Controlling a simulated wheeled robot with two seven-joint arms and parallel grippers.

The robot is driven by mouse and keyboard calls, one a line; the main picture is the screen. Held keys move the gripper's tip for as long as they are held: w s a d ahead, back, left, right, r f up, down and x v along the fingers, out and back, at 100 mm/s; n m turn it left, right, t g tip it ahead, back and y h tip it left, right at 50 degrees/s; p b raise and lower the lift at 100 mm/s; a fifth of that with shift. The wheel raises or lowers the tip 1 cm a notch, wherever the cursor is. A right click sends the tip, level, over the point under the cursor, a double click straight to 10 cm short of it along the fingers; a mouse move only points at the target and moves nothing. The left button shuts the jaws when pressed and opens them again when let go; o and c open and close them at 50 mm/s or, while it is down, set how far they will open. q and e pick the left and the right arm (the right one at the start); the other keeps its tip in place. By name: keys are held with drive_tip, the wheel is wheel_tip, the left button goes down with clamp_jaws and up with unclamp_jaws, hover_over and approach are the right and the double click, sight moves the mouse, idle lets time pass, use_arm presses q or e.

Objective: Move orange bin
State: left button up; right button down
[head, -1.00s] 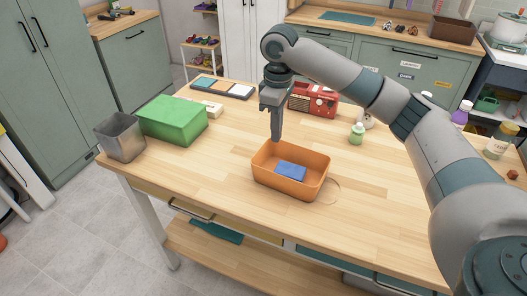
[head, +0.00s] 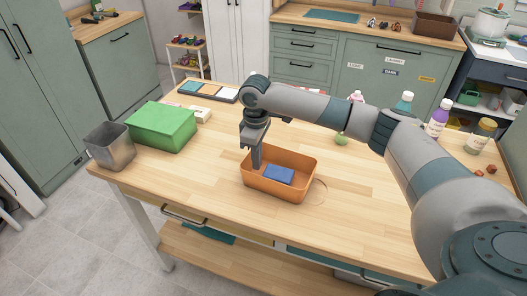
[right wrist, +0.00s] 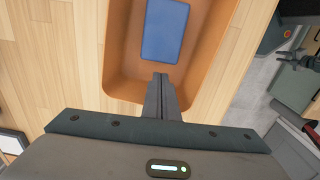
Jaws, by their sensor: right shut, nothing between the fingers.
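The orange bin (head: 291,194) stands upright on the wooden table, and its rim and inside also show in the right wrist view (right wrist: 116,82). A blue block (head: 279,174) lies flat on its floor; it also shows in the right wrist view (right wrist: 165,30). My right gripper (head: 257,166) points down at the bin's far left side, with its fingers together and nothing between them. In the right wrist view the fingertips (right wrist: 160,76) overlap the bin's inside near one wall. Whether they touch the bin cannot be told. My left gripper is not in view.
A green box (head: 163,127) and a grey metal container (head: 109,147) stand at the table's left end. Several bottles, one purple (head: 438,118), stand at the right beyond my arm. The table front (head: 215,193) left of the bin is clear.

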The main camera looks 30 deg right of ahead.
drive_tip(key=shift+w+a, duration=0.6)
drive_tip(key=shift+w, duration=0.05)
drive_tip(key=shift+w, duration=0.1)
